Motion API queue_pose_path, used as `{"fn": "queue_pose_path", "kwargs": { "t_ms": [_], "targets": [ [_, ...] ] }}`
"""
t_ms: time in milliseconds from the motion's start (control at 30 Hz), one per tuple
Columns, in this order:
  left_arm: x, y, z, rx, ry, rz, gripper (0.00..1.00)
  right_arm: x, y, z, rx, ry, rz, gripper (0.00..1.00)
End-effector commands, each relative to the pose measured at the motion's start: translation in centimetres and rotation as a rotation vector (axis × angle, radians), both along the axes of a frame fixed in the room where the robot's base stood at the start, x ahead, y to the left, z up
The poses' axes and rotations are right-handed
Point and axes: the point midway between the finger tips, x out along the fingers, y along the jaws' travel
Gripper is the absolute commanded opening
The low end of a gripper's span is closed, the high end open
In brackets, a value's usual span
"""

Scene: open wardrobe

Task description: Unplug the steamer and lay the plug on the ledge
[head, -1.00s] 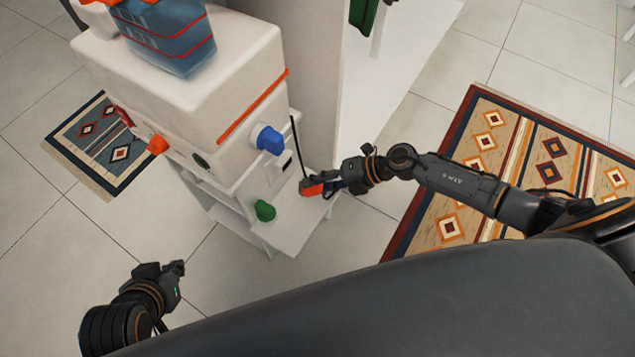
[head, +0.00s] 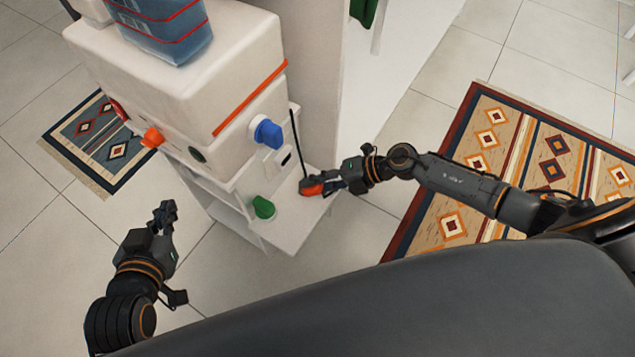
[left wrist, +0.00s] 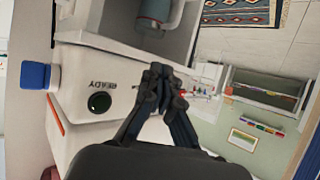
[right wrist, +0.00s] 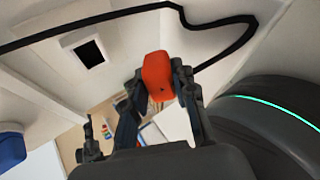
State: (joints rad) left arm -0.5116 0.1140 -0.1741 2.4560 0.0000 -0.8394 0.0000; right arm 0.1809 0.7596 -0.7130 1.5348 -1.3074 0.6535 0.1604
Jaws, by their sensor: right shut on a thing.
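The red plug (head: 311,187) is held in my right gripper (head: 322,184), low over the white ledge (head: 290,222); I cannot tell whether it touches. In the right wrist view the plug (right wrist: 158,75) sits between the fingertips, apart from the dark socket (right wrist: 89,53). The black cord (head: 297,145) rises from the plug area. The white steamer (head: 195,75) with its blue water tank stands above and to the left. My left gripper (head: 165,212) is empty, left of the ledge; its fingertips look together in the left wrist view (left wrist: 160,72).
The patterned rug (head: 530,150) lies at right. Tiled floor is clear around my left gripper.

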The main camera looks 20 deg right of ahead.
Motion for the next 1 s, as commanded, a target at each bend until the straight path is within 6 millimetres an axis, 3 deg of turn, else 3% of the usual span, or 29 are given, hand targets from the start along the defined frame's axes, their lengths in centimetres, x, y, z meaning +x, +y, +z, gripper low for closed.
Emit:
{"fn": "queue_pose_path", "kwargs": {
  "t_ms": [500,1000],
  "targets": [
    [2.3,-1.2,4.3,-0.062,-0.26,-0.018,0.0,0.0,0.0,-1.1,0.0,0.0,0.0,0.0],
    [3.1,-2.2,9.3,-0.132,-0.532,-0.034,0.0,0.0,0.0,-2.2,0.0,-0.001,0.001,0.0]
  ]
}}
